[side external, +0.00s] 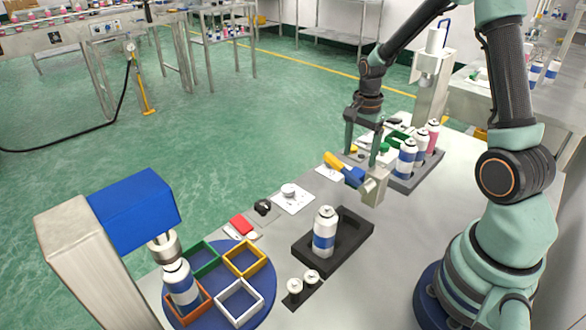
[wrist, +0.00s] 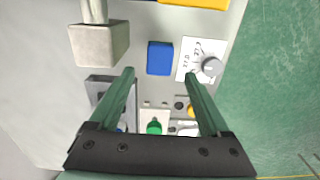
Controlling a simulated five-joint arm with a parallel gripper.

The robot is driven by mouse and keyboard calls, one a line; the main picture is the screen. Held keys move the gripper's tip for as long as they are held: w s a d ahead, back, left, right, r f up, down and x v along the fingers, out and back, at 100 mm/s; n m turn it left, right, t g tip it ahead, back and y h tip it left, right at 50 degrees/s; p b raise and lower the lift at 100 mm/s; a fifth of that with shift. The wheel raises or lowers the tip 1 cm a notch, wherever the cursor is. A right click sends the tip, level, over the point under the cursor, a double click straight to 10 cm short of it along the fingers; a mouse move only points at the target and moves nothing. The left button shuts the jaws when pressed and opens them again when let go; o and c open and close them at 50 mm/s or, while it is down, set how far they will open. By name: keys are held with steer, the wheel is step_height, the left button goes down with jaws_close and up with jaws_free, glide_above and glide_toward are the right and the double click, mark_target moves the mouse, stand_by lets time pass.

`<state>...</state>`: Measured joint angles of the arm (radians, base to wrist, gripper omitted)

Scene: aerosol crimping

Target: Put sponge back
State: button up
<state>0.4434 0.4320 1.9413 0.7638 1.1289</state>
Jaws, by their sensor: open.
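My gripper (side external: 360,158) is open and points down over the work table, left of the can rack. In the wrist view its fingers (wrist: 159,76) are spread with nothing between their tips. A blue block (wrist: 160,58) lies just beyond the tips; it also shows in the side view (side external: 354,176), below the fingers. A yellow piece (side external: 334,161) is beside it. A small red piece (side external: 241,224) lies on the table farther left. I cannot tell for certain which of these is the sponge.
A grey post block (side external: 373,188) stands close to the blue block. A dial card (wrist: 203,64) lies at its other side. A can (side external: 325,232) stands on a black tray (side external: 357,230). The can rack (side external: 418,178) is at right, a blue turntable (side external: 222,315) at lower left.

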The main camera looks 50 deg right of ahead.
mark_target(357, 172)
steer(key=s+a+r+n+t, duration=0.2)
steer(key=a+r+n, duration=0.55)
steer(key=r, duration=0.65)
steer(key=s+a+r+n+t, duration=0.3)
steer(key=s+a+n, duration=0.2)
steer(key=a+n, duration=0.4)
steer(key=shift+s+a+r+n+t, duration=0.2)
steer(key=shift+a+r+n+t, duration=0.1)
steer(key=shift+n, duration=0.45)
